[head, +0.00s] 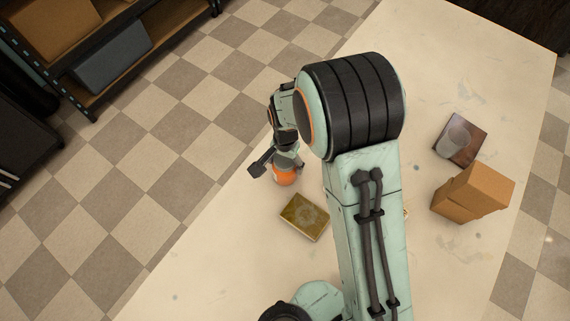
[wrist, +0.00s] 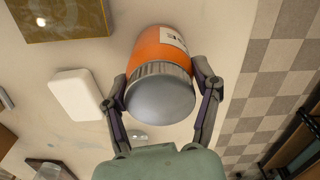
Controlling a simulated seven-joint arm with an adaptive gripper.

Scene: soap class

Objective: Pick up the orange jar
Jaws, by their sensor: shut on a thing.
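The orange jar (head: 284,177) is near the left edge of the pale table in the head view, partly hidden by my gripper and wrist. In the wrist view the jar (wrist: 160,47) has an orange body, a white label and a grey ribbed lid facing the camera. My gripper (wrist: 163,88) has one finger on each side of the jar and is shut on it around the lid end. In the head view my gripper (head: 276,163) is at the jar's top. I cannot tell whether the jar touches the table.
A gold-brown box (head: 305,217) lies close to the jar. A white soap-like block (wrist: 75,94) lies beside it in the wrist view. Cardboard boxes (head: 472,193) and a translucent cup (head: 455,136) on a dark square stand at the right. Shelves (head: 110,50) stand across the floor.

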